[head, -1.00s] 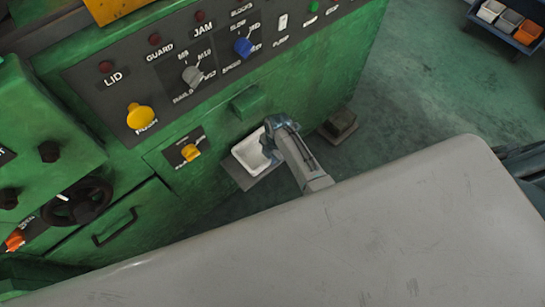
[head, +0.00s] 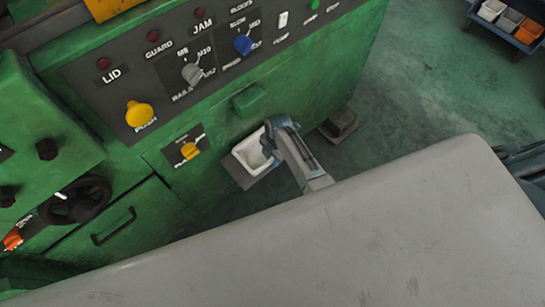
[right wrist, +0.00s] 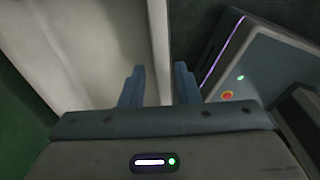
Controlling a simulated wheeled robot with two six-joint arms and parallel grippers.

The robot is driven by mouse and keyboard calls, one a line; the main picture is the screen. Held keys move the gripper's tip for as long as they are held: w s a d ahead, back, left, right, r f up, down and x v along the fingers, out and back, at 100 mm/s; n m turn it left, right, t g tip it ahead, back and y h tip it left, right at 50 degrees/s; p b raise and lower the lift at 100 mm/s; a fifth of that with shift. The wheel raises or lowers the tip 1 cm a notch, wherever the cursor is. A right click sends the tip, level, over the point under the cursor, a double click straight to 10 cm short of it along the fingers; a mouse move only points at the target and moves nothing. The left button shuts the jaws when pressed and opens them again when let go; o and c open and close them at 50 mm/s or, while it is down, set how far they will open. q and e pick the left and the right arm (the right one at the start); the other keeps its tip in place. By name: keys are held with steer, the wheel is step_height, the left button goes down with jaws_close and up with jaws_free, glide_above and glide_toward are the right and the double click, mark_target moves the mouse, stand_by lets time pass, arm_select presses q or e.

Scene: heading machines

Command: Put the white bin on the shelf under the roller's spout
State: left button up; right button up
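The white bin (head: 247,151) sits on a small grey shelf (head: 238,174) at the foot of the green machine. A green block-like spout (head: 248,100) juts from the machine face just above the bin in the head view. My right gripper (head: 268,146) is at the bin's right side and hides part of it. In the right wrist view, the two blue fingers (right wrist: 160,86) stand apart, one on each side of the bin's pale wall (right wrist: 158,45), with narrow gaps showing. My left gripper is not in view.
A dark block (head: 339,124) stands on the floor right of the shelf. A blue cart with small bins (head: 505,25) is far right. Open floor lies between.

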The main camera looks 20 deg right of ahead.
steer(key=shift+r, duration=0.1)
step_height(320, 180, up, 11)
steer(key=d, duration=0.1)
steer(key=shift+w+d+f, duration=0.15)
steer(key=shift+w+f, duration=0.05)
